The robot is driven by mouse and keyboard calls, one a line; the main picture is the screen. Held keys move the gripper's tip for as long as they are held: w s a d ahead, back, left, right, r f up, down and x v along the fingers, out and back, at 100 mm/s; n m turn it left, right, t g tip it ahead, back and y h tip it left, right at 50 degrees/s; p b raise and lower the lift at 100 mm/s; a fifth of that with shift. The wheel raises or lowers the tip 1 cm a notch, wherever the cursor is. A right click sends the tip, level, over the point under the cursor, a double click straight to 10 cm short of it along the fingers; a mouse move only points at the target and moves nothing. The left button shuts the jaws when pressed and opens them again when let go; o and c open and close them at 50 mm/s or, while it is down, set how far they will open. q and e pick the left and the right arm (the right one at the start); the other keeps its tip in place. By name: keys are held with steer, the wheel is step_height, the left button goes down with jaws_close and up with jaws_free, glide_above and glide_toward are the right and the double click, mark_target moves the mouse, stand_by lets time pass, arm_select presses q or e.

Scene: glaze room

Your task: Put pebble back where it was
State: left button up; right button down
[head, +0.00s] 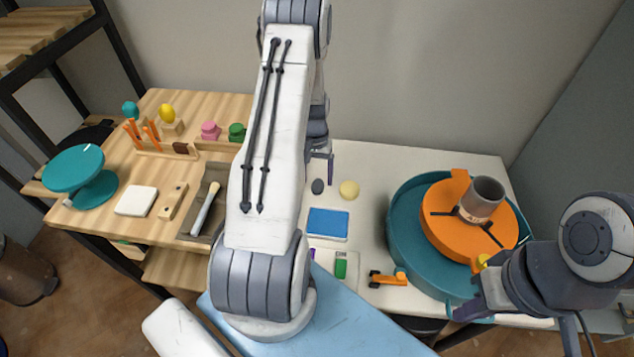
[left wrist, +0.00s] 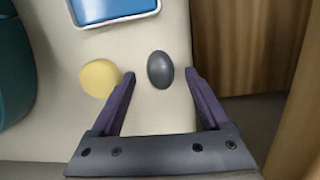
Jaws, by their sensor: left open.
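The pebble (head: 318,186) is a dark grey, smooth oval on the white table top, left of a round pale yellow thing (head: 349,190). In the left wrist view the pebble (left wrist: 160,70) lies between the tips of my left gripper (left wrist: 160,75), with a gap on each side. The jaws are open and hold nothing. In the head view my left arm hides most of the left gripper (head: 322,157); one purple finger shows just behind the pebble. My right gripper (head: 472,303) is at the front rim of the teal basin; its jaw opening is unclear.
A blue tray (head: 328,224) lies in front of the pebble. The teal basin (head: 402,236) holds an orange wheel with a grey cup (head: 484,200). A wooden table (head: 112,176) with tools stands at left. A small orange tool (head: 388,278) lies near the front edge.

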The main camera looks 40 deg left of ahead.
mark_target(316, 180)
arm_select(q)
step_height(316, 180, up, 9)
steer(key=a, duration=0.1)
steer(key=w+d+r+m, duration=0.1)
steer(key=d+r+m, duration=0.1)
steer(key=d+r, duration=0.35)
steer(key=w+d+r+m, duration=0.1)
steer(key=d+r, duration=0.1)
steer(key=d, duration=0.7)
steer(key=s+d+r+m, duration=0.2)
steer(key=s+d, duration=0.1)
steer(key=d, duration=0.3)
steer(key=s+d+r+m, duration=0.2)
steer(key=s+d+r, duration=0.1)
steer(key=d, duration=0.2)
steer(key=s+d+r+m, duration=0.1)
steer(key=s+d+m, duration=0.2)
steer(key=s+d, duration=0.2)
steer(key=s+d+r+m+t, duration=0.1)
steer(key=s+d, duration=0.3)
steer(key=s, duration=0.8)
steer(key=shift+s+d+r+m, duration=0.15)
steer(key=shift+d+r+m, duration=0.25)
steer(key=shift+m, duration=0.5)
steer(key=shift+r+p, duration=0.65)
steer(key=shift+r, duration=0.25)
